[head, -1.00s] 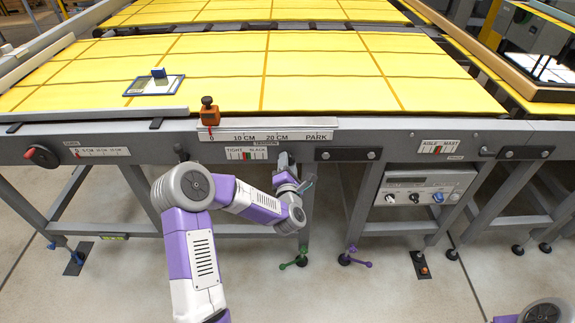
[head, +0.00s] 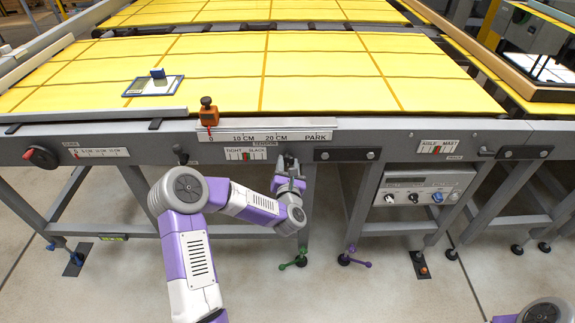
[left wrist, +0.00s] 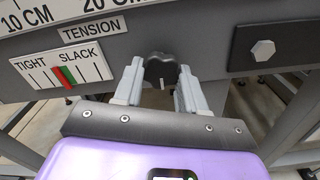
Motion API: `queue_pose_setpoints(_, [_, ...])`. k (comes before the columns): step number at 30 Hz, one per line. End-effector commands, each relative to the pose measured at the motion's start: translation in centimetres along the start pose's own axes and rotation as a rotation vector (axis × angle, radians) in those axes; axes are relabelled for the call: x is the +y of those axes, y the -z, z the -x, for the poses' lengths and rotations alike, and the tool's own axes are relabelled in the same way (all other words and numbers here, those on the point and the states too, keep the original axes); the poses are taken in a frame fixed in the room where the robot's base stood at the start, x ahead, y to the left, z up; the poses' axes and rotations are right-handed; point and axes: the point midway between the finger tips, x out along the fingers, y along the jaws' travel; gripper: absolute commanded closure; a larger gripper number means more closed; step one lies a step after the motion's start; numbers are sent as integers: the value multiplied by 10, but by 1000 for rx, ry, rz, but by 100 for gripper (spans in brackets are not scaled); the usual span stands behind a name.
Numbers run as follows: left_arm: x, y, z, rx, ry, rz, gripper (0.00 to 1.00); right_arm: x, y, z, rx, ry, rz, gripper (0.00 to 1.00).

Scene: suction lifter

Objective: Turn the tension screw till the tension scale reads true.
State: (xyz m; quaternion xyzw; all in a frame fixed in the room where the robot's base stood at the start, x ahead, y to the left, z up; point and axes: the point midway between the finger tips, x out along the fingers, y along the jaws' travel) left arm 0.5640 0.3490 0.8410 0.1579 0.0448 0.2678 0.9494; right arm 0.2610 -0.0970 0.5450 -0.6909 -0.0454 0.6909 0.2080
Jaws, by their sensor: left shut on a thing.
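The tension screw is a dark lobed knob (left wrist: 160,68) with a pale mark, on the grey rail. In the left wrist view it sits between the fingers of my left gripper (left wrist: 158,84), which is shut on it. My left gripper also shows in the head view (head: 288,172), where it hides most of the knob. The tension scale (left wrist: 62,72), left of the knob, runs from TIGHT to SLACK. The scale also shows in the head view (head: 246,154). My right gripper is out of view.
Above the scale is a centimetre ruler (head: 265,136) with an orange slider (head: 208,112) near 0. A dark bolted plate (head: 348,155) is right of the knob. A red knob (head: 41,157) is far left, and a control box (head: 425,185) hangs to the right.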

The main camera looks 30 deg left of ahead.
Motion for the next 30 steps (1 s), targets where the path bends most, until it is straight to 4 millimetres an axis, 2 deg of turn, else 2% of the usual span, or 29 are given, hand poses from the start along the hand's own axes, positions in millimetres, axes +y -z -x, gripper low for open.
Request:
queue_pose_setpoints(14, [0, 0, 0, 0, 1, 17, 90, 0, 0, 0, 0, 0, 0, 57])
queue_pose_setpoints(15, [0, 0, 0, 0, 1, 16, 58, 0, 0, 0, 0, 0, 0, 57])
queue_pose_setpoints(20, [0, 0, 0, 0, 1, 16, 34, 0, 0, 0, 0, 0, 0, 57])
queue_pose_setpoints(30, [0, 0, 4, 0, 2, 15, 34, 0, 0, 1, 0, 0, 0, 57])
